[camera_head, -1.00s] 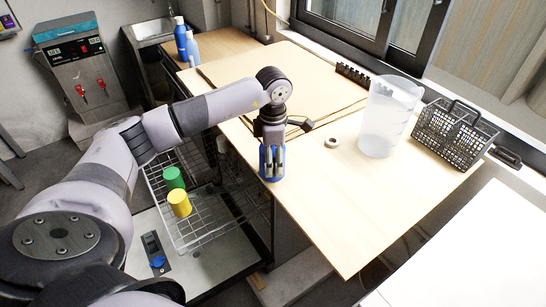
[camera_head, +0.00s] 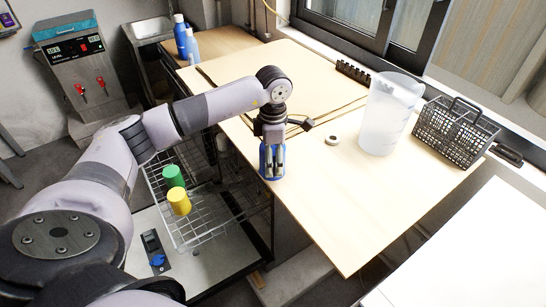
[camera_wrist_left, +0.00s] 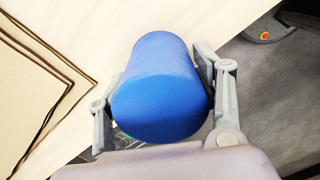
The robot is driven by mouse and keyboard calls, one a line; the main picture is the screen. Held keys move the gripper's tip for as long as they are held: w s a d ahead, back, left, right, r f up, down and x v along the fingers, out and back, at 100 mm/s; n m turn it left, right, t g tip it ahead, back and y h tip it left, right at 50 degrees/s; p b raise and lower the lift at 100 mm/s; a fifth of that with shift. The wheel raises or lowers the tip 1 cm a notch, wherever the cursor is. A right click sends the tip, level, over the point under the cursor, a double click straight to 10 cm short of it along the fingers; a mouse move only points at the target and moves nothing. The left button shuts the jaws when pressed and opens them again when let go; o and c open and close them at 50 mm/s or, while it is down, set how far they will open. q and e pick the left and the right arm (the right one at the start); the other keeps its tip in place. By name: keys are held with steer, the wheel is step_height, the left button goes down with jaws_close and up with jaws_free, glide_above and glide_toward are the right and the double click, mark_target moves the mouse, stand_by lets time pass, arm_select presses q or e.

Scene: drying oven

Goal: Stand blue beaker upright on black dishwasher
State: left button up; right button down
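The blue beaker (camera_head: 264,169) is upright at the left edge of the wooden top, between the fingers of my left gripper (camera_head: 272,166). In the left wrist view the blue beaker (camera_wrist_left: 160,100) fills the space between the two fingers, which appear to press its sides. I cannot tell whether its base touches the top. The black dishwasher (camera_head: 262,222) is under this wooden top, with its door down and wire racks pulled out. My right gripper is not in view.
A green beaker (camera_head: 173,175) and a yellow beaker (camera_head: 179,203) are in the wire rack (camera_head: 205,232). A clear jug (camera_head: 386,118), a black basket (camera_head: 452,134) and a small ring (camera_head: 332,140) are on the top. Its front part is clear.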

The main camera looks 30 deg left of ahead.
arm_select(q)
steer(key=o, duration=0.3)
steer(key=shift+o, duration=0.2)
step_height(320, 180, up, 12)
stand_by(0.5)
stand_by(0.5)
